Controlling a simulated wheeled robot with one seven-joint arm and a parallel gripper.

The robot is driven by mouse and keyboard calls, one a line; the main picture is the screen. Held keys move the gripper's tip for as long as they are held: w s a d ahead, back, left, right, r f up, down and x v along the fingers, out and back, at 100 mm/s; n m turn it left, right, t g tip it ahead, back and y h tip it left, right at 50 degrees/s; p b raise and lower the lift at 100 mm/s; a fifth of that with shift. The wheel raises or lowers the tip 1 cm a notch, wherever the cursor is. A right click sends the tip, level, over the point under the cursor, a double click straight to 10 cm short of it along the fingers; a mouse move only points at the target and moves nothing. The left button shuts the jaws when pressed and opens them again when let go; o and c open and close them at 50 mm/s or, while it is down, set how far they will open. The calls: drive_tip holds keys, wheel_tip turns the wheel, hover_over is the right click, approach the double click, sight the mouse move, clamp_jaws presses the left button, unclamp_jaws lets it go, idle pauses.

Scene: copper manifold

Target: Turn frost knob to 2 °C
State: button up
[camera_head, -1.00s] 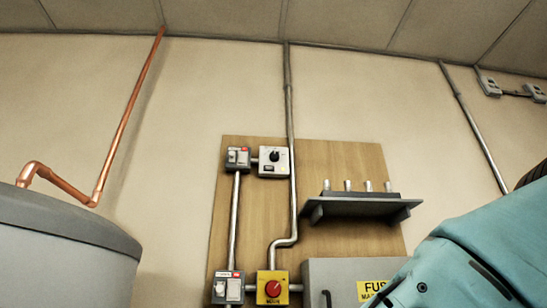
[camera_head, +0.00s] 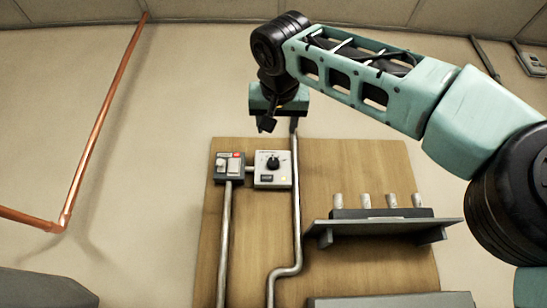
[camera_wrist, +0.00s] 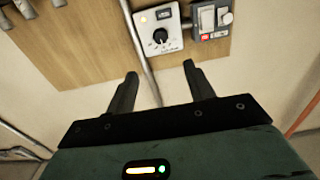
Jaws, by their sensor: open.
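The frost knob (camera_head: 273,163) is a small black knob on a pale square control box, near the top of the wooden board. It also shows in the wrist view (camera_wrist: 160,36), on the box face with a scale around it too small to read. I cannot tell its setting. My gripper (camera_head: 267,124) is in front of the board's top edge, a little above the box in the head view. In the wrist view my gripper (camera_wrist: 160,72) has its two black fingers spread, with nothing between them. The fingers are apart from the knob and the box.
A grey double switch box (camera_head: 229,167) is left of the control box. A metal conduit (camera_head: 296,215) runs just right of it. A dark shelf (camera_head: 382,227) with several metal cylinders juts out at the right. A copper pipe (camera_head: 103,110) is on the left wall.

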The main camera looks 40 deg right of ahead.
sight(273, 162)
drive_tip(key=p+x, duration=0.5)
drive_tip(key=x, duration=1)
drive_tip(key=shift+w+d+r+p, duration=0.1)
drive_tip(key=shift+w+d+p, duration=0.05)
drive_tip(key=shift+p, duration=0.15)
drive_tip(key=shift+x, duration=0.85)
drive_tip(key=c, duration=1)
